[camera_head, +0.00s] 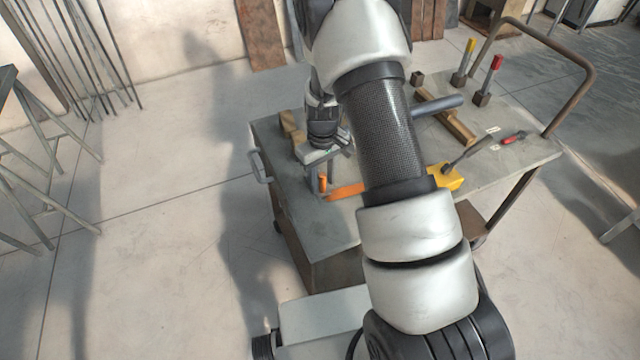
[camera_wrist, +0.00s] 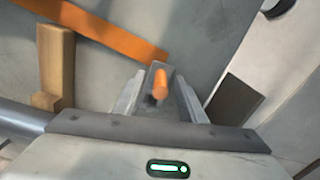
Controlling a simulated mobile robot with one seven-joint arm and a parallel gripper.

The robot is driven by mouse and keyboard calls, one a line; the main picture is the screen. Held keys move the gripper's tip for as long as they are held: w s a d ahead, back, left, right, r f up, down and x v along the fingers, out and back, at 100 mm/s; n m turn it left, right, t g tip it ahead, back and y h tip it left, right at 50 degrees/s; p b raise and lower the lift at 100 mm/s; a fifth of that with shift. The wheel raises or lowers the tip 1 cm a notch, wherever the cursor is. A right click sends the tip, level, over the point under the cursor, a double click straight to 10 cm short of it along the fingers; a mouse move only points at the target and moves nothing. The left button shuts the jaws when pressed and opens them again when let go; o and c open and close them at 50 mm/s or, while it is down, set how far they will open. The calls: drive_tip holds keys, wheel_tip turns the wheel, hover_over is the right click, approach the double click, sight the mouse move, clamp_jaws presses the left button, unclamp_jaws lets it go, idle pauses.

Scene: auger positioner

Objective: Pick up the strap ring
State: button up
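An upright orange peg-like piece (camera_head: 323,183) stands near the left front edge of the cart top. It also shows in the wrist view (camera_wrist: 160,84), between the two grey fingers of my gripper (camera_wrist: 160,95). The fingers are apart, on either side of it, and I see no clear grip. In the head view my gripper (camera_head: 324,160) points down just above this piece, partly hidden by my arm. A flat orange strip (camera_head: 346,190) lies beside it and shows in the wrist view (camera_wrist: 95,28). I cannot make out a clear ring shape on either.
The grey cart (camera_head: 530,150) also holds a yellow block (camera_head: 447,178), a red-handled tool (camera_head: 513,138), wooden bars (camera_head: 450,120), and upright red and yellow handled pieces at the back. A metal pipe (camera_head: 437,105) lies near my arm.

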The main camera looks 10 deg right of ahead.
drive_tip(key=shift+c, duration=0.2)
clamp_jaws()
drive_tip(key=shift+r, duration=0.15)
